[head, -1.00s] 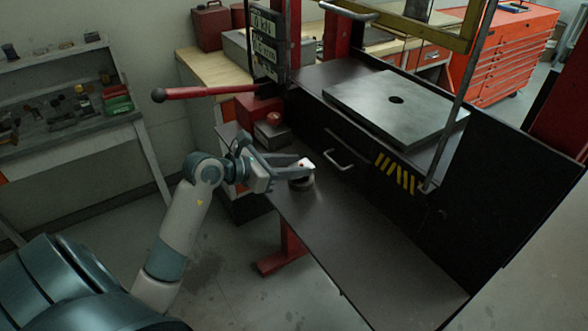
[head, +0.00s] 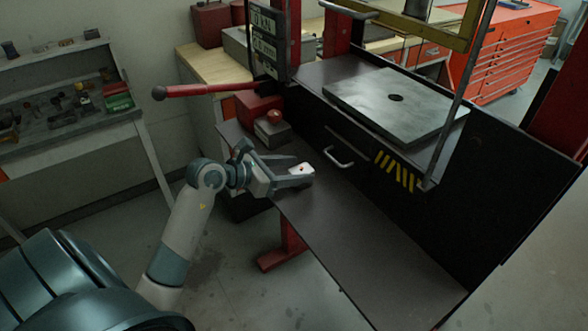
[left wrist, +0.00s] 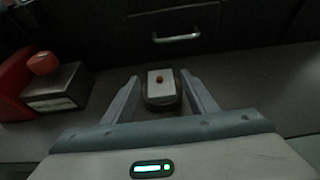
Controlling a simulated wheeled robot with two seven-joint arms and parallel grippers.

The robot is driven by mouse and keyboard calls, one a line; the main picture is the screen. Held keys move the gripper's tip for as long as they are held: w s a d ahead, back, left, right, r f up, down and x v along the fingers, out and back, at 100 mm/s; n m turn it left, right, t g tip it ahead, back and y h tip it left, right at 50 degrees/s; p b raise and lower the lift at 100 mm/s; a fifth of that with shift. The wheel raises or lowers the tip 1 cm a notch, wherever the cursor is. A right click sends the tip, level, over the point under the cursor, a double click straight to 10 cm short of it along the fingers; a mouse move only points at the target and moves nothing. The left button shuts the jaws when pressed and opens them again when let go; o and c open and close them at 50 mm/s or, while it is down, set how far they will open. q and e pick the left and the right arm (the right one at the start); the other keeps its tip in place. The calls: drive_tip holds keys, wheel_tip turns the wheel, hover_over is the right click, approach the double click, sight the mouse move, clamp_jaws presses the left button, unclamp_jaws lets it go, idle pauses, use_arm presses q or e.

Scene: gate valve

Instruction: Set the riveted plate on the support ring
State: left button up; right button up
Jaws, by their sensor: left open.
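In the left wrist view the plate (left wrist: 161,83) sits over a dark round piece (left wrist: 161,102), which may be the support ring; I cannot tell for sure. My left gripper (head: 298,173) is open, one finger on either side of the plate. In the left wrist view the gripper (left wrist: 159,85) shows gaps between its fingers and the plate. The near finger hides the round piece in the head view. My right gripper is out of view.
A thick grey plate with a hole (head: 380,108) lies on the upper ledge. The shelf's front right (head: 390,260) is clear.

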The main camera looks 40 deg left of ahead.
use_arm(q)
drive_tip(key=shift+r, duration=0.15)
drive_tip(key=shift+s+a+r, duration=0.1)
drive_tip(key=shift+s+a, duration=0.15)
drive_tip(key=shift+s, duration=0.25)
drive_tip(key=b+v, duration=0.3)
drive_tip(key=v, duration=0.8)
